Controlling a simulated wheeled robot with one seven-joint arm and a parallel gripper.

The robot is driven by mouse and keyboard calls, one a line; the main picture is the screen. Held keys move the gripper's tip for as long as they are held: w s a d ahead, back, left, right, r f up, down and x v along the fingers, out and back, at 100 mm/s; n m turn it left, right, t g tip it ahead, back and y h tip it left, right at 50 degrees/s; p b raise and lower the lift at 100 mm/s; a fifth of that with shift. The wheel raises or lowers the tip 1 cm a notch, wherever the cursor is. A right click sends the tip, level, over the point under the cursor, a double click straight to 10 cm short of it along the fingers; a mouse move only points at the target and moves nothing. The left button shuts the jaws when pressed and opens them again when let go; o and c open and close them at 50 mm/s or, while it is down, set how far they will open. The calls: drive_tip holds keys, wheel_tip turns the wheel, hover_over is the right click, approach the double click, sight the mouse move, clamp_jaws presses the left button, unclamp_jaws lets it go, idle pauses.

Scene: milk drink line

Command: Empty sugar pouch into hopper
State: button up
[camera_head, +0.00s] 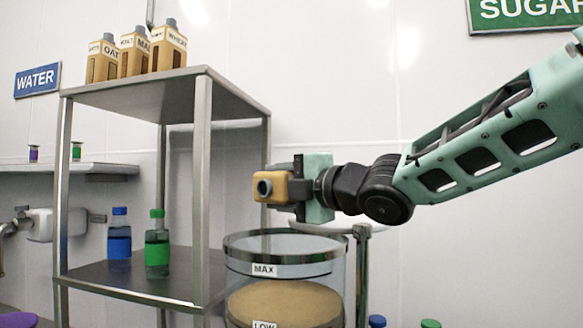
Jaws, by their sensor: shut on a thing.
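The hopper has MAX and LOW labels and tan contents (290,300) whose surface lies below the MAX label. No stream from the spout shows. Much of the pouch is hidden by the gripper. A green SUGAR sign (525,12) hangs at upper right.
A metal shelf unit (205,150) stands left of the hopper, with cartons (165,47) on top and blue (119,235) and green (157,243) bottles below. A post (361,275) stands beside the hopper. A WATER sign (38,79) and wall shelf (85,168) are at left.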

wheel_tip(320, 180, up, 3)
drive_tip(key=m+p, duration=0.3)
drive_tip(key=m, duration=0.1)
drive_tip(key=shift+f+p, duration=0.2)
drive_tip(key=shift+p, duration=0.1)
drive_tip(key=m+p, duration=0.1)
drive_tip(key=r+m+p, duration=0.1)
drive_tip(key=m, duration=0.1)
drive_tip(key=m+p, duration=0.1)
drive_tip(key=shift+r+p, duration=0.25)
drive_tip(key=shift+p, duration=0.05)
drive_tip(key=m+p, duration=0.2)
drive_tip(key=m, duration=0.1)
drive_tip(key=r+m+p, duration=0.1)
drive_tip(key=m+p, duration=0.1)
drive_tip(key=m, duration=0.1)
drive_tip(key=shift+r+p, duration=0.1)
drive_tip(key=shift+p, duration=0.2)
drive_tip(key=m+p, duration=0.2)
drive_tip(key=m, duration=0.1)
drive_tip(key=shift+r, duration=0.2)
drive_tip(key=shift+m+p, duration=0.35)
drive_tip(key=shift+m, duration=0.45)
drive_tip(key=shift+f, duration=0.1)
